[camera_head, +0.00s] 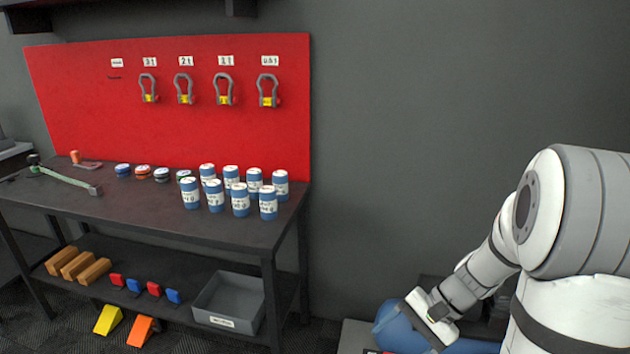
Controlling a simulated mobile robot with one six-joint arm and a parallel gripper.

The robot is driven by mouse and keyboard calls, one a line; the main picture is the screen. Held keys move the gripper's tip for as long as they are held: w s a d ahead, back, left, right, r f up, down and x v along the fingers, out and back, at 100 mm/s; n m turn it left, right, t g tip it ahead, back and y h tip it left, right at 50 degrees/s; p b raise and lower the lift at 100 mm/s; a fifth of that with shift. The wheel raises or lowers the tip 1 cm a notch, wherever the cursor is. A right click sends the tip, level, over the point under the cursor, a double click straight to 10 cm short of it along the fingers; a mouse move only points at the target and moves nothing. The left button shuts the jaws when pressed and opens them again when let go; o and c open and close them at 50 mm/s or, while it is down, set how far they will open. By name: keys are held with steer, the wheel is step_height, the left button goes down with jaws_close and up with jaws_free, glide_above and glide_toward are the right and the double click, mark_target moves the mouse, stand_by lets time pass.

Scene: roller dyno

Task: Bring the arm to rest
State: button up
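My white and grey arm fills the right side of the head view. It is bent, and its narrower forearm slopes down to the left. My gripper (432,318) seems to be the pale block at the low end of that forearm, beside a rounded blue shape (398,332). Its fingers cannot be made out, so I cannot tell whether it is open or holds anything. I cannot tell whether the block touches the blue shape.
A dark workbench (140,215) at the left carries several blue-and-white cans. A red board (180,130) behind holds several shackles. A grey bin (229,301) and wooden blocks (80,265) sit on the lower shelf. The wall right of the bench is bare.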

steer(key=s+r+n+t+h+p, duration=0.2)
steer(key=s+r+n+h+p, duration=0.2)
steer(key=r, duration=0.6)
steer(key=s+a+r+n+t+h+p, duration=0.1)
steer(key=s+r+n+h+p, duration=0.3)
steer(key=r, duration=0.7)
steer(key=shift+s+a+r+t+p, duration=0.15)
steer(key=shift+s+r+t+p, duration=0.2)
steer(key=shift+s+p, duration=0.65)
steer(key=shift+w+f, duration=0.1)
steer(key=shift+w, duration=0.1)
